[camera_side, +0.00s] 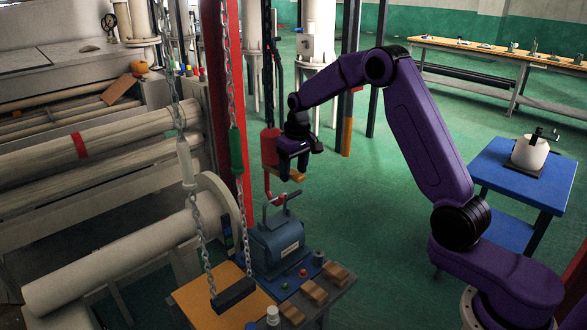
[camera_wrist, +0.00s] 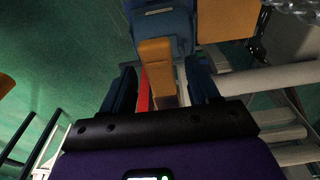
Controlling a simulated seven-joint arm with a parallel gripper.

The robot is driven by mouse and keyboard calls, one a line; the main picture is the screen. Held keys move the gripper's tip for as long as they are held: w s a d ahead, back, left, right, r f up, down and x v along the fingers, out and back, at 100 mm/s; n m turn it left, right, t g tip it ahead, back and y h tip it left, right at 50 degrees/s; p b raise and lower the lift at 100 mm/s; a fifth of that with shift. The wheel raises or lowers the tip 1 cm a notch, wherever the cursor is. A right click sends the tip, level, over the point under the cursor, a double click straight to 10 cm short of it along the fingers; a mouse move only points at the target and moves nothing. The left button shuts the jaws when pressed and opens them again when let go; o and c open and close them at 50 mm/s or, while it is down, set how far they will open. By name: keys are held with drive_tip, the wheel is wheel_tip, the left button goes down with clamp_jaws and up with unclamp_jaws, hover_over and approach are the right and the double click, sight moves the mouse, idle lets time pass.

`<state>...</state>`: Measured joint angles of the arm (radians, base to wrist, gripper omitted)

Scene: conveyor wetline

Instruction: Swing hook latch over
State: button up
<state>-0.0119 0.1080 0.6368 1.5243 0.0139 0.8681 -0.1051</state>
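A red bar with an orange handle (camera_side: 290,176) stands up behind the blue machine housing (camera_side: 277,243). It looks like the hook latch, though its hook end is hard to make out. My gripper (camera_side: 294,166) is just above the handle, pointing down. In the wrist view, the orange handle (camera_wrist: 155,62) lies between my two spread fingers, with a visible gap on each side. The red bar (camera_wrist: 144,92) shows just left of the handle. I cannot tell how far the fingertips reach down past it. The blue housing also shows in the wrist view (camera_wrist: 160,22).
Chains hang at the left, one holding a dark block (camera_side: 233,295). A red column (camera_side: 222,110) stands behind. Wooden blocks (camera_side: 313,290) and buttons sit on the bench beside the housing. Large rollers (camera_side: 125,255) fill the left. A blue table (camera_side: 515,175) stands right.

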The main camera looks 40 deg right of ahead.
sight(298, 175)
wheel_tip(298, 175, up, 17)
drive_tip(key=s, duration=0.2)
drive_tip(key=shift+r, duration=0.2)
idle(0.5)
drive_tip(key=s+a+f+n, duration=0.4)
drive_tip(key=s+a+n, duration=0.2)
drive_tip(key=s+a, duration=0.9)
drive_tip(key=s+d+f+n, duration=0.2)
drive_tip(key=s, duration=0.6)
drive_tip(key=s+d+f+n, duration=0.1)
drive_tip(key=s+f+n, duration=0.1)
drive_tip(key=s, duration=0.7)
drive_tip(key=s+d+f+n+g, duration=0.1)
drive_tip(key=s+d+f+n, duration=0.1)
drive_tip(key=s, duration=0.6)
drive_tip(key=shift+s+d+f+n, duration=0.2)
drive_tip(key=shift+d+f+n, duration=0.15)
drive_tip(key=shift+f, duration=0.5)
